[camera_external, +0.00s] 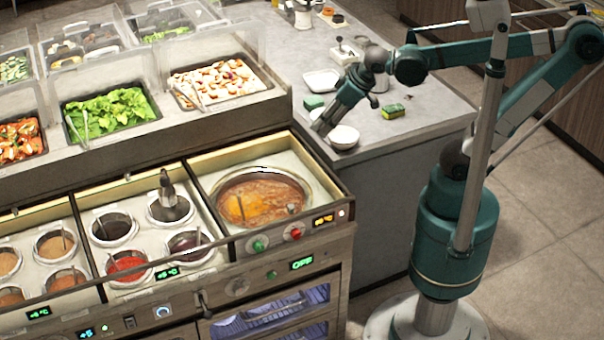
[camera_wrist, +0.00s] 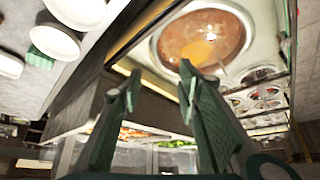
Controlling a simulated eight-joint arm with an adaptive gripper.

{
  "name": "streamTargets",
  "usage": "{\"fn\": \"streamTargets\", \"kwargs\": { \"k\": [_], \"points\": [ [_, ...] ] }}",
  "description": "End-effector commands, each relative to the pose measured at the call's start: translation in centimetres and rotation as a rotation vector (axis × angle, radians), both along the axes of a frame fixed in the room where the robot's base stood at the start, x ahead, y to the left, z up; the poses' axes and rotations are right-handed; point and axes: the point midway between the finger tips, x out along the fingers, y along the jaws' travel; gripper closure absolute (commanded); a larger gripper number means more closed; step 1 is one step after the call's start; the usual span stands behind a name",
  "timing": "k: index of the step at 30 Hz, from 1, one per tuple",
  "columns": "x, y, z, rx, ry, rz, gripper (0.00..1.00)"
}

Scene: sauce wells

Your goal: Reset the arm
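My gripper (camera_external: 322,126) hangs at the end of my arm, tilted down, over the left edge of the grey counter by a white bowl (camera_external: 343,137). In the wrist view my gripper (camera_wrist: 158,84) has its two green fingers apart with nothing between them. The round pot of orange-brown soup (camera_external: 262,200) is below and left of my gripper. The soup also shows beyond the fingers in the wrist view (camera_wrist: 202,38).
Sauce wells (camera_external: 127,264) and a ladle-like dark tool (camera_external: 168,188) are at left. Clear covers stand over the food trays (camera_external: 110,112).

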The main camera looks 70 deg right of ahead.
Motion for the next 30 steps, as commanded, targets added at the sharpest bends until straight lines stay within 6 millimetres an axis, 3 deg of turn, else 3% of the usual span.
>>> {"fn": "streamTargets", "kwargs": {
  "k": [6,12,30],
  "points": [
    [-2.5,-2.2,-0.8,0.004,-0.033,-0.014,0.67],
    [-3.8,-3.2,-1.3,0.005,-0.052,-0.02,0.67],
    [-4.0,-3.4,-1.4,0.005,-0.057,-0.02,0.67]
  ]
}}
